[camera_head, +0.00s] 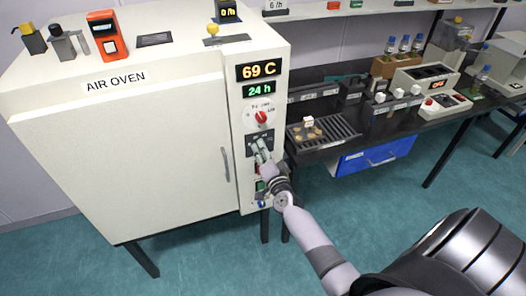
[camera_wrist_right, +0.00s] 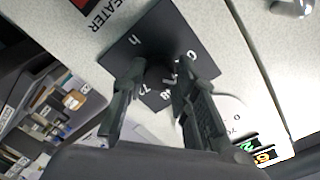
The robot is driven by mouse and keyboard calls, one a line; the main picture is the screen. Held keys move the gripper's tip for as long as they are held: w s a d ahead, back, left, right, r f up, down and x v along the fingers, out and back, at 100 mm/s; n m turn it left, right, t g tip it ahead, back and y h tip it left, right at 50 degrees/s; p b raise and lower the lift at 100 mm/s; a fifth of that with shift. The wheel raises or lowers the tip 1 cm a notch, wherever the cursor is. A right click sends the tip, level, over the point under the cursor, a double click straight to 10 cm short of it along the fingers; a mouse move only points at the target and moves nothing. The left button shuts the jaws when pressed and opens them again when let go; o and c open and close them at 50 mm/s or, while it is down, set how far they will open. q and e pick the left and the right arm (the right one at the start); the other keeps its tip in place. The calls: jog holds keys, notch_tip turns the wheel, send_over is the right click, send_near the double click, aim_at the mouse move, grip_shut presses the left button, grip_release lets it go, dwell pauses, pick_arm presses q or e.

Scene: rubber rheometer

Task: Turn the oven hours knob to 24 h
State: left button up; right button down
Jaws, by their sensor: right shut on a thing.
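The air oven (camera_head: 130,150) is a large white cabinet at the left in the head view. Its panel has an orange display (camera_head: 258,70) reading 69 C and a green display (camera_head: 259,91) reading 24 h. The dark hours dial plate (camera_head: 252,138) is below them, and it also shows in the right wrist view (camera_wrist_right: 120,52) with printed numbers and an "h". My right gripper (camera_head: 258,151) is shut on the dark hours knob (camera_wrist_right: 160,72), one finger on each side. The fingers partly hide the knob and its numbers. My left gripper is not in view.
A red-centred knob (camera_head: 261,117) is just above the hours dial. The oven door handle (camera_head: 226,165) is to the left. A dark bench (camera_head: 330,158) with a rack and instruments stands at the right, over a blue drawer (camera_head: 375,157).

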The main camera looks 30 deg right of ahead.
jog(key=shift+m, duration=1)
jog(key=c, duration=1.3)
grip_release()
jog(key=shift+s, duration=0.15)
jog(key=v, duration=1.1)
jog(key=shift+s+a, duration=0.1)
jog(key=shift+s, duration=0.3)
